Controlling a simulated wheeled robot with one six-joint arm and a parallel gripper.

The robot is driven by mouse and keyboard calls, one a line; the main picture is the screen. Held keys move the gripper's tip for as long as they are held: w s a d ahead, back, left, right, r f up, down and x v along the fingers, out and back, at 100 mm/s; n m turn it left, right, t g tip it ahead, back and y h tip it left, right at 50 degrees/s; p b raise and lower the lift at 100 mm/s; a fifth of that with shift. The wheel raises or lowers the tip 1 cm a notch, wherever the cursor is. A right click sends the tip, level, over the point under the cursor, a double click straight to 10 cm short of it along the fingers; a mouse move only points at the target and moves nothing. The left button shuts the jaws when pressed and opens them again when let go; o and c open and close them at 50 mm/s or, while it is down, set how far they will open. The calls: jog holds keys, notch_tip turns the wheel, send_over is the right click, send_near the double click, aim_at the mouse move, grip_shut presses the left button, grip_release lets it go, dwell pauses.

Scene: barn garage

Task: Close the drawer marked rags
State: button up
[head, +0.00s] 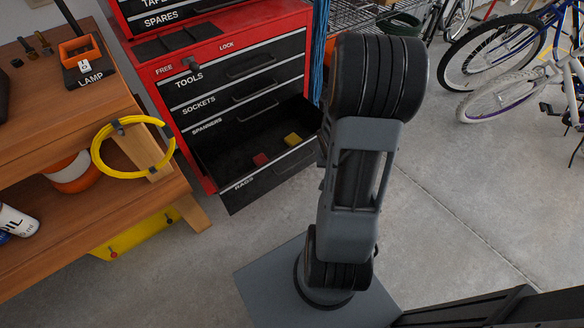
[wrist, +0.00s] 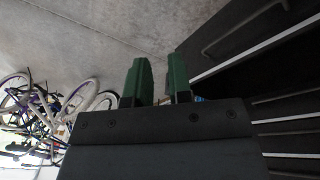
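The drawer marked rags (head: 270,178) is the lowest drawer of the red tool chest (head: 190,130) and is pulled well out. A red item (head: 260,159) and a yellow item (head: 292,139) lie inside it. My arm stands in front of its right end and hides my gripper in the head view. In the wrist view my gripper (wrist: 158,82) shows two green fingers apart, with nothing seen between them. A dark drawer front with a bar handle (wrist: 243,27) is to the right of the fingers; I cannot tell if they touch it.
Drawers marked tools, sockets and spanners (head: 247,104) above look shut. A wooden bench (head: 60,215) with a yellow cable coil (head: 97,160) stands left. Bicycles (head: 500,60) stand at the back right. Concrete floor (head: 450,200) is clear on the right.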

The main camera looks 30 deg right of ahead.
jog(key=f+m+t, duration=0.1)
jog(key=f, duration=0.2)
jog(key=w+d+f+m+t+b, duration=0.1)
jog(key=f, duration=0.3)
jog(key=w+f+m+b, duration=0.1)
jog(key=f, duration=0.2)
jog(key=shift+d+f+m+t+y, duration=0.25)
jog(key=shift+d+m+t+y, duration=0.05)
jog(key=shift+d+t+y, duration=0.1)
jog(key=c, duration=0.3)
jog(key=shift+w+a+f+m+t+y, duration=0.1)
jog(key=shift+w+a+m+t+y, duration=0.15)
jog(key=shift+w+t, duration=0.3)
jog(key=shift+w+a+m+t+y, duration=0.15)
jog(key=shift+w+a+m+t, duration=0.1)
jog(key=shift+w+m+t, duration=0.25)
grip_shut()
jog(key=m+t+y+b, duration=0.2)
jog(key=m+t+b, duration=0.2)
jog(key=b, duration=0.1)
send_near(289, 154)
jog(key=shift+n+g, duration=0.25)
jog(key=x, duration=0.5)
jog(key=shift+w+a+f, duration=0.1)
jog(key=shift+a+f, duration=0.05)
jog(key=shift+f, duration=0.3)
jog(key=shift+w+r, duration=0.1)
jog(key=shift+w, duration=0.45)
